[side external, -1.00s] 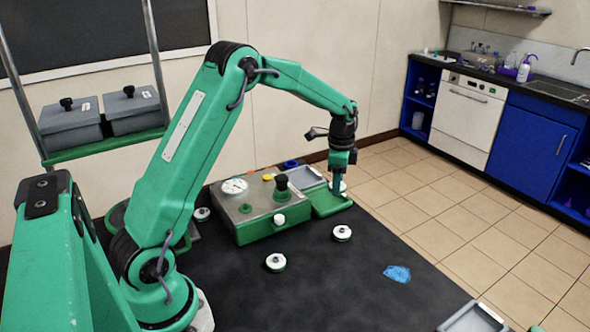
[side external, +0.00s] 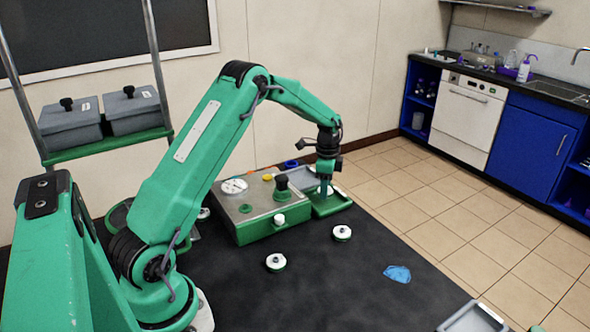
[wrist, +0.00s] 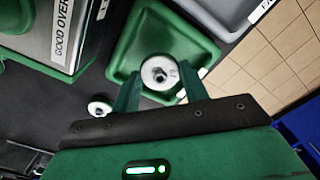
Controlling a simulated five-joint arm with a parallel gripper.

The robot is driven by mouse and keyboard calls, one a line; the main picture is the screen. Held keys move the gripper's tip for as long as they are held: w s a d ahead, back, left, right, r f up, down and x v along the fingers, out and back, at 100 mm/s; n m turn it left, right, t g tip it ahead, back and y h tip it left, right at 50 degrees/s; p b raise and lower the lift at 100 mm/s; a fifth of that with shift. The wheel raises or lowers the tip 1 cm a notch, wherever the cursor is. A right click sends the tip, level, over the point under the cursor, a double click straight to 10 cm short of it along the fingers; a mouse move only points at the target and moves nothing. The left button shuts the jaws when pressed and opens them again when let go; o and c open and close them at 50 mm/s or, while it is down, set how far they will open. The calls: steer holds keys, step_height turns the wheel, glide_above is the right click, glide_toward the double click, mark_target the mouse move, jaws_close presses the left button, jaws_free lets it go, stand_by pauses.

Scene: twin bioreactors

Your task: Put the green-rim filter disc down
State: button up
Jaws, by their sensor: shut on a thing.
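In the wrist view my gripper (wrist: 160,88) is shut on a white-topped filter disc (wrist: 160,75), with one finger on each side. Its rim is mostly hidden, so I cannot clearly see the rim colour. Behind the disc in that view is a green square tray (wrist: 125,58). In the side view my gripper (side external: 325,190) points down over the green tray (side external: 338,204), low above it or inside it. I cannot tell whether the disc touches the tray floor.
A control box (side external: 259,208) with gauge and knobs stands left of the tray. A grey tray (side external: 302,178) lies behind. A blue patch (side external: 397,273) marks the mat.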

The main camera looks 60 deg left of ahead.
steer(key=shift+f, duration=1.05)
steer(key=shift+f, duration=0.15)
steer(key=o, duration=1)
steer(key=shift+o, duration=0.2)
step_height(320, 180, up, 12)
steer(key=shift+r, duration=0.2)
